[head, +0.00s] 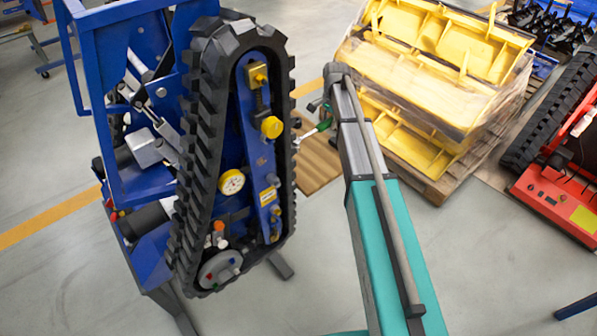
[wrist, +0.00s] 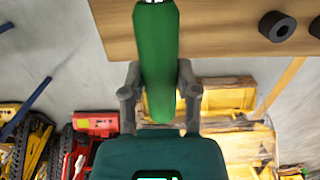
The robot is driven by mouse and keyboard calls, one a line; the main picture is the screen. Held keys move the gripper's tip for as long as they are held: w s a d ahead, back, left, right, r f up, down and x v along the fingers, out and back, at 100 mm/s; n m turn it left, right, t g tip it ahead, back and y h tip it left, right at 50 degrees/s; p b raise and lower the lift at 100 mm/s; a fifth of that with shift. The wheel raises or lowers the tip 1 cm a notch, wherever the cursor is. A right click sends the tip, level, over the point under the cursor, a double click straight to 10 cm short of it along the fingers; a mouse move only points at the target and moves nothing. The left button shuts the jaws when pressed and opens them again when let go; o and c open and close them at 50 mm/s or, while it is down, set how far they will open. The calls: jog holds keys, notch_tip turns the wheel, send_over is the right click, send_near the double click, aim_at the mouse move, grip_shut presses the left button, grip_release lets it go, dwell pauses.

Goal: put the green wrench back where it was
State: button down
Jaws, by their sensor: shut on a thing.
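The green wrench shows in the head view (head: 323,126), just left of the end of my arm, with its metal end pointing left toward the tracked carrier. In the wrist view its green handle (wrist: 159,50) runs up the middle between my fingers. My gripper (wrist: 160,80) is shut on this handle. The metal part is mostly cut off at the top of the wrist view. A wooden board (wrist: 220,25) lies behind the handle there; I cannot tell whether the wrench touches it. In the head view the board (head: 318,165) is partly hidden by my arm and the track.
The blue tracked carrier (head: 262,160), with its black track (head: 205,125), stands close left of my gripper. Dark rings (wrist: 278,26) sit on the board. Yellow metal parts (head: 440,50) on a pallet stand behind right. A red machine (head: 555,200) is far right.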

notch_tip(320, 180, down, 6)
jog(key=b, duration=0.6)
jog(key=shift+f, duration=0.2)
dwell(0.4)
jog(key=shift+f+b, duration=1.8)
jog(key=shift+b, duration=0.25)
jog(key=shift+c, duration=1.8)
grip_release()
jog(key=shift+r, duration=0.2)
jog(key=r+p, duration=0.7)
jog(key=p, duration=0.1)
jog(key=r+p, duration=0.4)
jog(key=shift+w+d+r, duration=0.2)
jog(key=shift+d+r, duration=0.1)
jog(key=shift+r, duration=0.05)
